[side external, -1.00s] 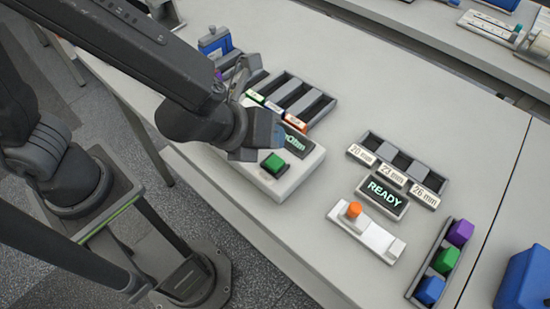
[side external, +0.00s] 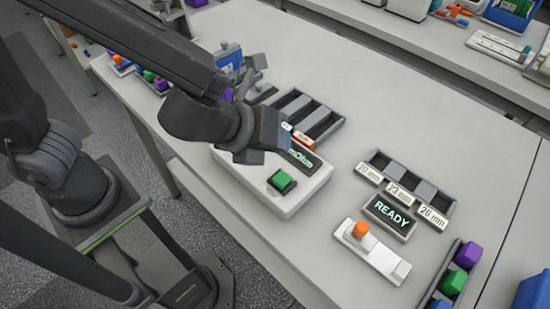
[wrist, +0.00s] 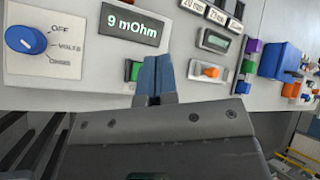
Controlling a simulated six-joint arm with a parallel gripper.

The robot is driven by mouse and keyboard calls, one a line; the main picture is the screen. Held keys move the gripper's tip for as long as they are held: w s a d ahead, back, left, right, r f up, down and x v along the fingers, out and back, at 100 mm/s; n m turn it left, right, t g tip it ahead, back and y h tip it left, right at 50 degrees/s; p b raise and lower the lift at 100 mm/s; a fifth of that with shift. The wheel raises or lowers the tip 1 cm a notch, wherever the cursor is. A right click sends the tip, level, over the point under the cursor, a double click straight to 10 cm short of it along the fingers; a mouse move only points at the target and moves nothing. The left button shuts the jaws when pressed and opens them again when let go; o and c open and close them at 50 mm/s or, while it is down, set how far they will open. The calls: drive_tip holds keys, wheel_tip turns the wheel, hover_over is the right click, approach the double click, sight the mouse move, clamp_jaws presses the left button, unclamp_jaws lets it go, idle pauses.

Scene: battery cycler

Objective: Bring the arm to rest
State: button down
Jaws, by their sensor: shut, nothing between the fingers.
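My gripper (side external: 274,132) is over the white meter box in the side view, near its "mOhm" display (side external: 304,155) and behind its green button (side external: 282,181). In the wrist view, the two blue-grey fingers (wrist: 157,76) are together with nothing between them. They point toward the meter face, and part of the green button (wrist: 133,70) shows beside them. The meter display (wrist: 133,23) reads "9 mOhm". My gripper looks clear of the box, but the side view does not show the gap well.
A "READY" display (side external: 390,213) stands by a tray labelled 20, 23 and 26 mm. A white fixture with an orange knob (side external: 360,230) and a rack with purple and green blocks (side external: 467,255) are at right. Clear bench lies behind the labelled tray.

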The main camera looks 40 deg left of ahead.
drive_tip(key=a+r+n+y, duration=0.3)
drive_tip(key=a+r+n, duration=0.2)
drive_tip(key=a+n, duration=0.75)
drive_tip(key=s+a+r+n+g, duration=0.3)
drive_tip(key=s+a+n, duration=0.3)
drive_tip(key=n, duration=1.1)
drive_tip(key=s+r, duration=0.1)
drive_tip(key=s, duration=0.2)
drive_tip(key=shift+a, duration=0.4)
